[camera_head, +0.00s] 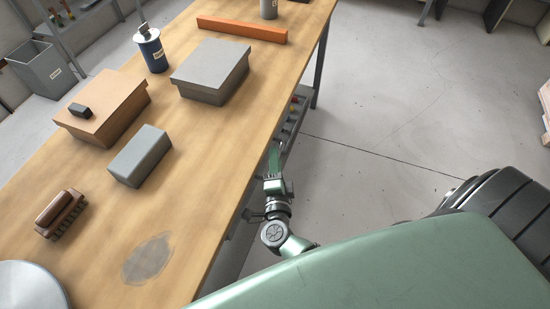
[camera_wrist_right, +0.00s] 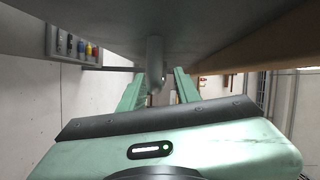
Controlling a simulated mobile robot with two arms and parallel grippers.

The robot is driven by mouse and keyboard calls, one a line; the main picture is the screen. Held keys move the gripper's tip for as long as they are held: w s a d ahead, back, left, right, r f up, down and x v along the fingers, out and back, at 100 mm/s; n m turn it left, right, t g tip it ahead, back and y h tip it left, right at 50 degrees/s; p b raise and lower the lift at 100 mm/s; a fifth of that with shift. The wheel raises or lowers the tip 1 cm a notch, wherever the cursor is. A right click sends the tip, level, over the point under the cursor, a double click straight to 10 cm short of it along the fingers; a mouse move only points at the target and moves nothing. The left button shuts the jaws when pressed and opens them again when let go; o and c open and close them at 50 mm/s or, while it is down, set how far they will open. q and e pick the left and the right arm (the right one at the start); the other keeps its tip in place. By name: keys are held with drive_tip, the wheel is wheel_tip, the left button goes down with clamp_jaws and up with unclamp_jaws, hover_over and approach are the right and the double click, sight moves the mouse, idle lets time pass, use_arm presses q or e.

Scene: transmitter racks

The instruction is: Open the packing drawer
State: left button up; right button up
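The wooden workbench (camera_head: 190,190) runs diagonally across the head view. My right gripper (camera_head: 274,158) is beside and below its right-hand edge. In the right wrist view my right gripper (camera_wrist_right: 160,88) has its two green fingers apart. A grey rounded bar (camera_wrist_right: 154,62), which looks like a handle, shows in the gap between them, with space on both sides. A dark grey panel (camera_wrist_right: 190,22) fills the top of that view; it may be the drawer front. In the head view the drawer is hidden under the benchtop. My left gripper is not in view.
Boxes (camera_head: 211,71), a blue canister (camera_head: 151,49), an orange bar (camera_head: 242,28) and a brush (camera_head: 61,211) lie on the bench. A side rack with coloured handles (camera_head: 292,115) hangs near the gripper; it also shows in the wrist view (camera_wrist_right: 75,45).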

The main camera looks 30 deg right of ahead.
drive_tip(key=shift+w+d, duration=0.2)
drive_tip(key=shift+w, duration=0.1)
clamp_jaws()
drive_tip(key=shift+f, duration=0.1)
idle(1.2)
